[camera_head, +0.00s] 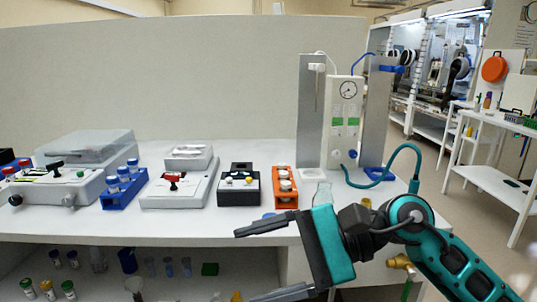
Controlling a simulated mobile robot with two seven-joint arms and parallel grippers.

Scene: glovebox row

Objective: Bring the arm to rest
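My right arm comes in from the lower right, with teal and black links. Its gripper (245,266) is open, its two dark fingers wide apart and pointing left. Nothing shows between the fingers. It is in front of the front edge of the white bench (226,228), and the upper finger overlaps that edge in the picture. Whether it touches the bench I cannot tell. My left arm and gripper are not in view.
On the bench stand a blue tube rack (124,188), an orange rack (285,190), a black box (238,187), and a gauge stand (344,120) with a teal hose (398,151). A clear flask (322,194) stands close behind the gripper.

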